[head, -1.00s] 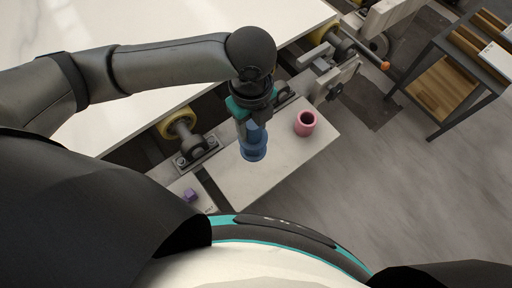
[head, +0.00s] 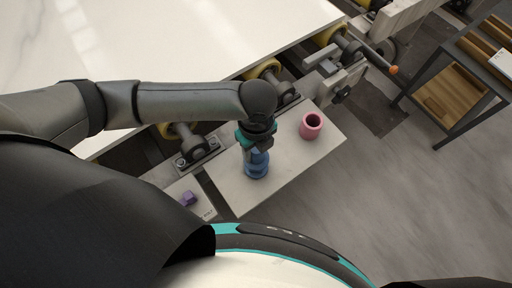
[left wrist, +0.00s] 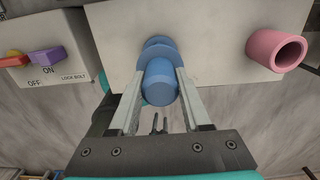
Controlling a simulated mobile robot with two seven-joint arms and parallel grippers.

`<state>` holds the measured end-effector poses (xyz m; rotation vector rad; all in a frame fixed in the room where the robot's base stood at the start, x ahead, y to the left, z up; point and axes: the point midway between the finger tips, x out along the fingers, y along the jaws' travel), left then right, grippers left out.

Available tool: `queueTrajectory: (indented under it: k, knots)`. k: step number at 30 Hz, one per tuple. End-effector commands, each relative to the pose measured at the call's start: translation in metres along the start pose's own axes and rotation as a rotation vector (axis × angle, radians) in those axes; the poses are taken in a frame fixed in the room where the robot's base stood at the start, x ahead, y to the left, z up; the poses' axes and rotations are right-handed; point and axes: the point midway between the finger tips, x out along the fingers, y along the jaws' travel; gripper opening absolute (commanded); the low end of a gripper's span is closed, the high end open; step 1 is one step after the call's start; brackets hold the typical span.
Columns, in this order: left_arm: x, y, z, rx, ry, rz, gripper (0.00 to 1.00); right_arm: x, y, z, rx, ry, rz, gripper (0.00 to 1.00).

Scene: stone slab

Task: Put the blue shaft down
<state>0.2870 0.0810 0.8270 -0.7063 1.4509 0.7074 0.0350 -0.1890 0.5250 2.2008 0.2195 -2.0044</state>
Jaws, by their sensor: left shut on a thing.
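The blue shaft (head: 256,166) is a short blue cylinder with a wider flange, over the pale stone-coloured plate (head: 230,195). My left gripper (head: 257,148) is shut on it from above. In the left wrist view the shaft (left wrist: 160,82) sits between the two fingers of the gripper (left wrist: 161,98), with its flange at the far end against the plate (left wrist: 215,22). I cannot tell whether it touches the plate. My right gripper is not in view.
A pink hollow cylinder (head: 311,126) stands on the plate to the right of the shaft. A purple switch (head: 188,198) is on a labelled panel at the left. Rollers and a large white slab (head: 200,40) lie behind. A shelf table (head: 450,85) stands at the far right.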

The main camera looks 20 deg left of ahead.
Motion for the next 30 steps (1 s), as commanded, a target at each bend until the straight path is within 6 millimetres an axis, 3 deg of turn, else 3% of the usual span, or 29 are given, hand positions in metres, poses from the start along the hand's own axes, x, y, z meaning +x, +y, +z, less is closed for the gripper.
queueTrajectory:
  k: [5, 6, 13, 23, 30]
  knots:
    - [0.003, 0.000, 0.000, -0.001, 0.000, 0.000, 0.00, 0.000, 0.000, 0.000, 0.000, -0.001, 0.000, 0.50]
    - [0.003, 0.000, 0.000, 0.000, 0.000, 0.001, 0.52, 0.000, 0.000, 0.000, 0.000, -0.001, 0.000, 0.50]
    - [0.003, 0.000, 0.000, 0.000, 0.000, 0.000, 0.78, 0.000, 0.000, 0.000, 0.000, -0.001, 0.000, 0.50]
    - [-0.003, 0.000, 0.000, 0.000, 0.000, -0.002, 0.78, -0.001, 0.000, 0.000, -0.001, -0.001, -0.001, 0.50]
    - [-0.047, -0.001, 0.001, 0.000, -0.001, -0.005, 0.78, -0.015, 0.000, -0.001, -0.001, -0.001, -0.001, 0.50]
